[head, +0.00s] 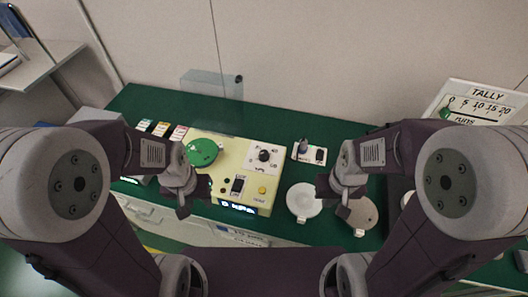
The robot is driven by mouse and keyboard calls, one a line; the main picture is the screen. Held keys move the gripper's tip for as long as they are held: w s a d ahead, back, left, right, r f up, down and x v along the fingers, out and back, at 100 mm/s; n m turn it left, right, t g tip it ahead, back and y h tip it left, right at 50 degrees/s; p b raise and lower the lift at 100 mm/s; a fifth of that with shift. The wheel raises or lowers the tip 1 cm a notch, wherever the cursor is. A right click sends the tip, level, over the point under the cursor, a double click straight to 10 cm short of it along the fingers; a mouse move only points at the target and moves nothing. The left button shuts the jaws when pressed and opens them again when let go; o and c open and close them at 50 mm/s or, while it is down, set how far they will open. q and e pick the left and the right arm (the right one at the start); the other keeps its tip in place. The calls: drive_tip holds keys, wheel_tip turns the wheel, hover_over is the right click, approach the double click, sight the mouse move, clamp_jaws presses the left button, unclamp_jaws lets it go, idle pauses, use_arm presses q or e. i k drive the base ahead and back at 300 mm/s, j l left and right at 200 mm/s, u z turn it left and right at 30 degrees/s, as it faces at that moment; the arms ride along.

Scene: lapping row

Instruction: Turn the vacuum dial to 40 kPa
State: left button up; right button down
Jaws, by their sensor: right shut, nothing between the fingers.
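The vacuum dial (264,156) is a black knob on a white square scale marked kPa, on the top of a cream-coloured machine (225,184). The numbers around it and the knob's pointer are too small to read surely. A lit display (238,208) on the machine's front seems to read 0 kPa. My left gripper (194,203) hangs over the machine's left front part, left of the dial and apart from it; its jaw state is unclear. My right gripper (334,203) is shut and empty, right of the machine, near the pale round dishes.
A green disc (203,152) sits on the machine, left of the dial. A black switch (237,186) and a yellow button (262,190) are in front. A small switch box (309,152) stands to the right. A white dish (303,200) and a tally board (478,108) are further right.

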sight(263, 156)
drive_tip(key=j, duration=0.75)
drive_tip(key=i+j, duration=0.1)
drive_tip(key=j, duration=0.65)
